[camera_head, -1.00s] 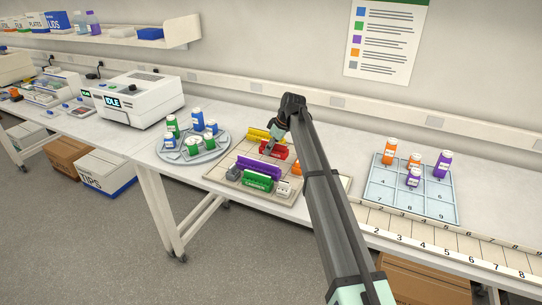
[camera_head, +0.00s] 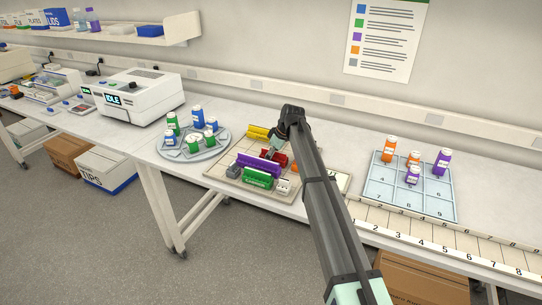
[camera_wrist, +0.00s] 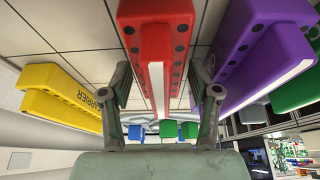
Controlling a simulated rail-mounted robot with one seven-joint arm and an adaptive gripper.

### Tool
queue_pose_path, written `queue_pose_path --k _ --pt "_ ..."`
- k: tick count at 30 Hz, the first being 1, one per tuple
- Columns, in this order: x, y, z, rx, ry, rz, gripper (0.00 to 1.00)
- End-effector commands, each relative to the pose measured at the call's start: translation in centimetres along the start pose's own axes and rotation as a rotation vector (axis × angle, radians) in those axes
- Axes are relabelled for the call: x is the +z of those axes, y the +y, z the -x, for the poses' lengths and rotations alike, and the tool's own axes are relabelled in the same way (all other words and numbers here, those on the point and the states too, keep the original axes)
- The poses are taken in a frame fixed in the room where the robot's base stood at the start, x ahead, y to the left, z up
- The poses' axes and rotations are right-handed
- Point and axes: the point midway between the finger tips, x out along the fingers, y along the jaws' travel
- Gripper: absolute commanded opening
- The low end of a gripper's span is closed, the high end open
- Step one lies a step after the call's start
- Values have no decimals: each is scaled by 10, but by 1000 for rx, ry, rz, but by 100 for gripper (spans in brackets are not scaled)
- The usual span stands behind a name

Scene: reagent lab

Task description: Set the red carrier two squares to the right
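The red carrier (camera_head: 279,156) stands on the tiled board, between the yellow carrier (camera_head: 258,132) and the purple carrier (camera_head: 260,168). In the wrist view the red carrier (camera_wrist: 155,35) runs lengthwise between the two fingers of my gripper (camera_wrist: 160,85). One finger is on each side, with narrow gaps seeming to show beside the carrier. My gripper looks open around it. In the head view my gripper (camera_head: 271,151) is low at the red carrier, and my wrist partly hides it. The board (camera_head: 222,163) has gridded squares.
A green carrier (camera_head: 258,179), a grey block (camera_head: 233,171), a white block (camera_head: 284,186) and a partly hidden orange item (camera_head: 295,167) share the board. A round tray (camera_head: 177,151) with bottles stands left. A numbered blue tray (camera_head: 381,193) with bottles stands right.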

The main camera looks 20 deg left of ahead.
Motion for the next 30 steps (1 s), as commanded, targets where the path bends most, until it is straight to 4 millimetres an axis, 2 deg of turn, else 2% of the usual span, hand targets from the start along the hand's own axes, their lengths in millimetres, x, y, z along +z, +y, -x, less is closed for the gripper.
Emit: queue_pose_path --k 8,14,17,30 --pt "0 0 1 0 0 0 68" --pt "-1 0 11 1 1 0 68" --pt "0 0 25 2 1 0 68" --pt "-1 1 105 1 1 0 68"
